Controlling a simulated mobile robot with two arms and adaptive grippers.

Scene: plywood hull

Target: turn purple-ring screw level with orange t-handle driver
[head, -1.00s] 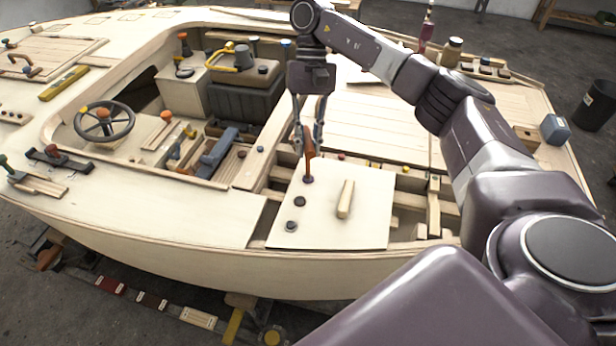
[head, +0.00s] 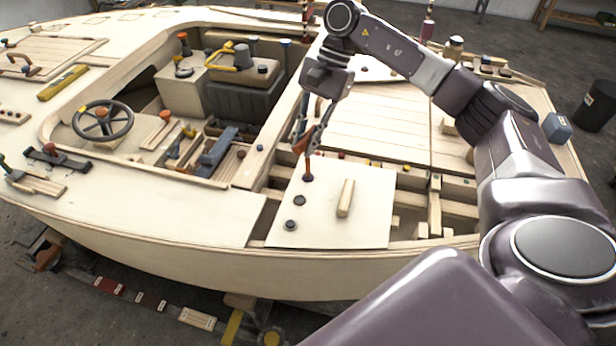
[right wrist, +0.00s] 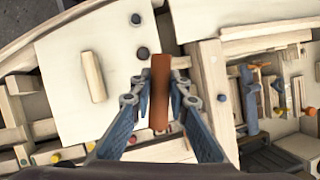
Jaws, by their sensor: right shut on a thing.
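The orange T-handle driver (head: 303,144) stands over the pale panel (head: 325,231), its shaft running down to the far screw, the purple-ring screw (head: 308,178). The tip meets that screw's place, but I cannot tell how well it is seated or how high the screw stands. My right gripper (head: 307,142) is shut on the orange handle. In the right wrist view the handle (right wrist: 160,92) lies between the two fingers and hides the screw below. Two other dark screws (head: 299,200) (head: 291,224) sit in a row nearer the panel's front edge. My left gripper is not in view.
A wooden block (head: 345,198) lies on the panel right of the screws. Open hull framing (head: 434,214) borders the panel on the right. The cockpit with a steering wheel (head: 103,121) and a blue clamp-like tool (head: 217,151) is to the left.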

